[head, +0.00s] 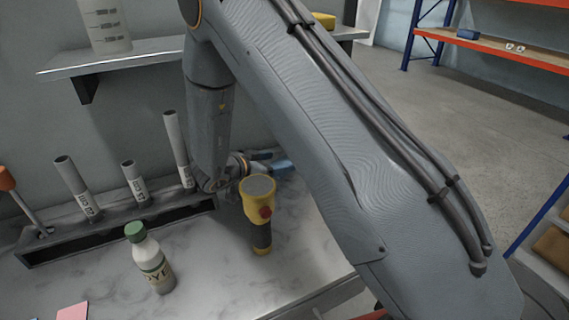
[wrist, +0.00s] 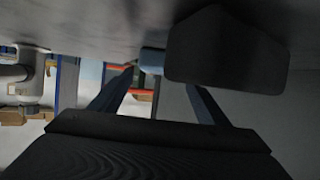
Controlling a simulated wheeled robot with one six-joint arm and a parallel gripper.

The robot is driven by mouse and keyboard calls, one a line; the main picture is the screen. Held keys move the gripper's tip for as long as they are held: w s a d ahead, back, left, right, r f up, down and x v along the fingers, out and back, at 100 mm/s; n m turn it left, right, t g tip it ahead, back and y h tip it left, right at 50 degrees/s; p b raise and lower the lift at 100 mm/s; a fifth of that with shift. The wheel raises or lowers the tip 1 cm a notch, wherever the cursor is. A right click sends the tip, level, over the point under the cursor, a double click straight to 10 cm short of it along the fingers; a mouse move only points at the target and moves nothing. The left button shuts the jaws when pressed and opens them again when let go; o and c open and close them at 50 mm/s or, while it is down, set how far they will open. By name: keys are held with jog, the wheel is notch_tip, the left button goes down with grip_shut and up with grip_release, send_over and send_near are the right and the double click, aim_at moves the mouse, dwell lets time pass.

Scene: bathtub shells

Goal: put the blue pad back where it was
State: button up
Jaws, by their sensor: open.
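The blue pad (head: 283,167) shows in the head view at the far side of the marble counter, just right of my gripper (head: 264,160). My arm covers much of that area. In the wrist view a small light-blue block (wrist: 152,60), which looks like the pad, sits against the grey surface at the top, close to the fingertips. A dark shape partly hides it. My gripper (wrist: 160,80) is open, its two fingers spread apart. I cannot tell whether either finger touches the pad.
A yellow and black handheld device (head: 258,205) stands in front of my gripper. A rack (head: 120,225) with several labelled tubes is to the left, and a green-capped bottle (head: 150,260) stands nearby. A wall shelf (head: 130,60) hangs above. The front middle counter is clear.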

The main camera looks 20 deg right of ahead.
jog(key=b+v, duration=0.1)
jog(key=v, duration=0.6)
jog(key=shift+s+a, duration=0.1)
jog(key=shift+r, duration=0.1)
notch_tip(320, 180, up, 6)
jog(key=w+n+t+y, duration=0.25)
jog(key=n+y, duration=0.25)
jog(key=y, duration=0.5)
jog(key=s+d+n+g+y, duration=0.2)
jog(key=s+d+g, duration=0.1)
jog(key=s, duration=0.7)
jog(key=shift+s+g+b, duration=0.35)
jog(key=shift+g+b, duration=0.05)
jog(key=shift+g, duration=0.25)
jog(key=s+d+f+n+g, duration=0.1)
jog(key=s, duration=0.4)
jog(key=s+d+f+n+g, duration=0.1)
jog(key=s+d+g, duration=0.1)
jog(key=s, duration=0.4)
jog(key=s+d+f+n+g, duration=0.1)
jog(key=s+d+n, duration=0.1)
jog(key=s, duration=0.3)
jog(key=shift+s+d+f+g+h, duration=0.2)
jog(key=shift+d+f+g+h, duration=0.05)
jog(key=shift+f+g+h, duration=0.15)
jog(key=shift+c, duration=0.2)
